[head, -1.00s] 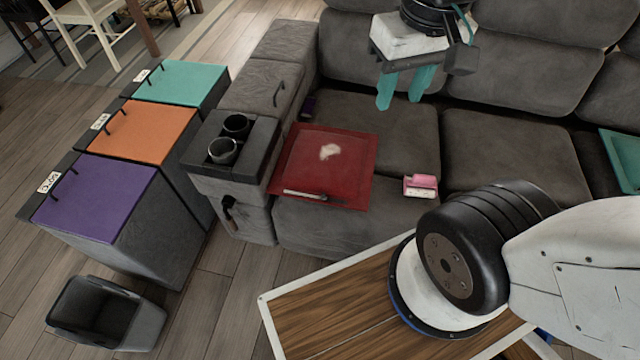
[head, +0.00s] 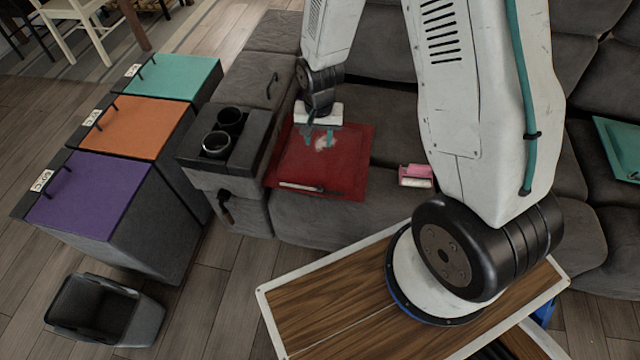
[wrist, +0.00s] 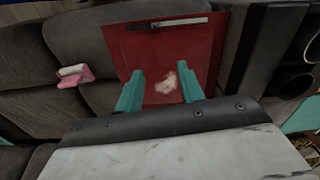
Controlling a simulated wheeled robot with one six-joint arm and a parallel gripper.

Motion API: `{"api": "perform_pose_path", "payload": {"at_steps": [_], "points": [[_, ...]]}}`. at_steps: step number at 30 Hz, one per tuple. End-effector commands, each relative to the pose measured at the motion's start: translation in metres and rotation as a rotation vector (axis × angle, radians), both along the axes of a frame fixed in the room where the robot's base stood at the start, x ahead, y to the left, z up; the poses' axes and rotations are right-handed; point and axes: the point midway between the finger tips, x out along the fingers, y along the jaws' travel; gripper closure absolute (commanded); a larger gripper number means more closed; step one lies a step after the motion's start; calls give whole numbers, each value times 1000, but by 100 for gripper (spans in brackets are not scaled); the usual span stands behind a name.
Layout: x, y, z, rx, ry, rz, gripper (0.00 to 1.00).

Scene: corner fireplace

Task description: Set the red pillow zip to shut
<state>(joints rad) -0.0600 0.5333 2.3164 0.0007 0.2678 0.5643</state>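The red pillow (head: 340,165) lies flat on the left sofa seat, with a pale patch (head: 322,142) on its face. Its zip (head: 300,186) is a light strip along the edge nearest me, with a small dark part near its right end; whether it is open or shut is too small to tell. In the wrist view the zip (wrist: 168,23) runs along the top of the pillow (wrist: 120,40). My gripper (head: 319,138) is over the far part of the pillow, away from the zip. Its two teal fingers (wrist: 163,82) are apart, with nothing between them.
A pink and white object (head: 415,176) lies right of the pillow. A cup-holder console (head: 190,150) and armrest stand left of it. Bins with purple (head: 95,195), orange (head: 125,127) and teal (head: 172,75) lids are further left. A teal item (head: 618,148) lies far right.

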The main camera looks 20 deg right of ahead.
Motion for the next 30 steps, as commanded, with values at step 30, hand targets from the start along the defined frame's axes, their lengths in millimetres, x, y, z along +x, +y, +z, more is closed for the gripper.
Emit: {"api": "perform_pose_path", "payload": {"at_steps": [30], "points": [[-17,5,-196,0,26,-124,62]]}}
